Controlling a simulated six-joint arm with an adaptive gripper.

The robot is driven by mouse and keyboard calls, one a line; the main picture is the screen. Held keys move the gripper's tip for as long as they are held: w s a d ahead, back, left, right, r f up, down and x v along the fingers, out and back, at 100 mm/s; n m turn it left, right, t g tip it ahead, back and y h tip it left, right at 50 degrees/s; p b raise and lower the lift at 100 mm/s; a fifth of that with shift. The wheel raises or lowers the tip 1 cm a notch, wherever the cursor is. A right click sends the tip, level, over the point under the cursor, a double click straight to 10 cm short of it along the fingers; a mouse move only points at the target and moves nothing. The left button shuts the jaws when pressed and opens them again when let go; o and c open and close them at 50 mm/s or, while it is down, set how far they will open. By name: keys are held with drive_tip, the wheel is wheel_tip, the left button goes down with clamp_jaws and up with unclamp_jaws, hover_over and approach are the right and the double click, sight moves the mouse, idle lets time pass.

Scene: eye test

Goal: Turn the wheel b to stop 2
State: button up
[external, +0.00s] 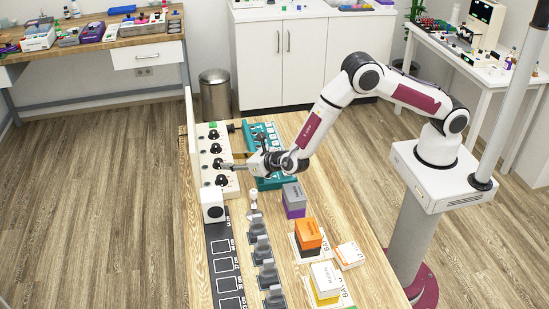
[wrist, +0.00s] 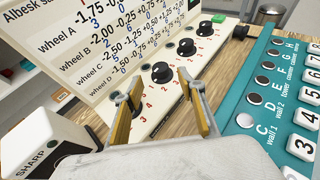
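A white panel (external: 211,160) with a row of black wheels stands on the wooden table. Red numbers are printed beside the wheels, but no letter on the panel is readable, so I cannot tell which one is wheel b. In the wrist view, one black wheel (wrist: 161,72) lies just beyond and between my fingertips, another (wrist: 186,47) is farther off, and a third (wrist: 120,98) is partly hidden by the left finger. My gripper (external: 229,167) is over the panel in the external view. Its fingers are apart with nothing between them in the wrist view (wrist: 160,84).
A sign (wrist: 85,40) listing wheels A to D with numbers stands behind the panel. A green knob or button (wrist: 218,18) is at its far end. A teal keypad board (wrist: 262,110) lies to the right. A white box marked SHARP (wrist: 55,148) is at lower left.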

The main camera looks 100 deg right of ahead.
sight(219, 161)
drive_tip(key=shift+x, duration=3.15)
drive_tip(key=c, duration=1.1)
